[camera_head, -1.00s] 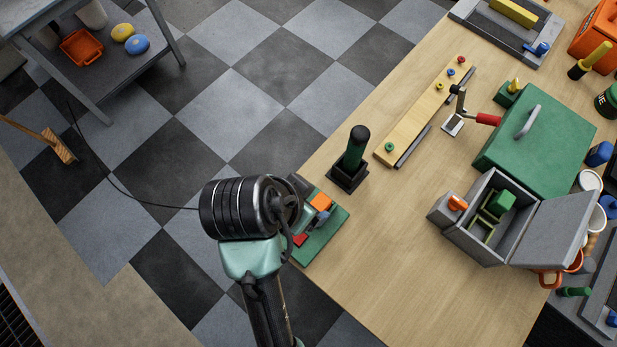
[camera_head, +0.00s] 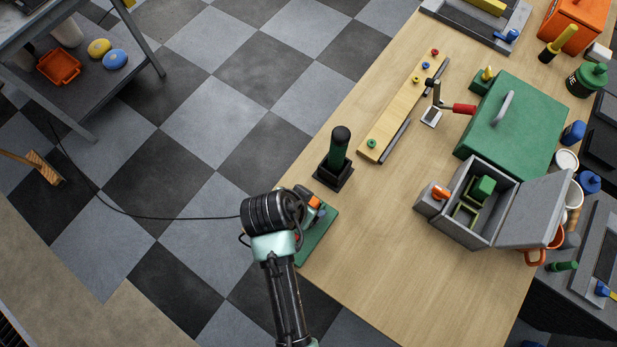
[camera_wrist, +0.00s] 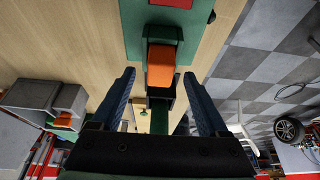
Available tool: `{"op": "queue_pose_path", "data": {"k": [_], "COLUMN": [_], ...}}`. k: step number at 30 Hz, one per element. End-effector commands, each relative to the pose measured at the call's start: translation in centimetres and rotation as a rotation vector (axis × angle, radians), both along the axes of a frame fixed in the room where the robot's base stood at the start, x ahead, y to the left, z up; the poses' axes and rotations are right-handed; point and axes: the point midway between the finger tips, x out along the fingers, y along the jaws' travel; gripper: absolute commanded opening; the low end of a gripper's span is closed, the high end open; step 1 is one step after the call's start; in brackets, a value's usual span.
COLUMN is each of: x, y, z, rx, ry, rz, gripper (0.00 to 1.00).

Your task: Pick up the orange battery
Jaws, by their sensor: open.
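The orange battery (camera_wrist: 161,66) is a small orange block in a dark holder on a green board (camera_wrist: 135,32). In the wrist view it appears between and beyond the fingertips of my gripper (camera_wrist: 159,74). My gripper is open, with one blue finger on each side of the picture, and nothing is held. In the head view the battery (camera_head: 314,201) shows only in part at the table's near left edge. My wrist hides much of the green board (camera_head: 318,238) there.
A dark stand with a green-handled tool (camera_head: 339,150) rises just behind the board. A yellow strip with pegs (camera_head: 398,115), an open grey box (camera_head: 483,233) and a green case (camera_head: 512,130) stand farther off. The table's front middle is clear.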

Motion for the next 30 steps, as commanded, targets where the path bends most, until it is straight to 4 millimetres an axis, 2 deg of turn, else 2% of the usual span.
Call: {"op": "queue_pose_path", "data": {"k": [7,20,30], "x": [0.06,0.05,0.05], "y": [-0.02,-0.01,-0.01], "z": [-0.13,-0.10,-0.08], "rx": [0.000,0.000,0.000], "ry": [0.000,0.000,0.000], "rz": [0.000,0.000,0.000], "gripper": [0.78,0.00,0.00]}}
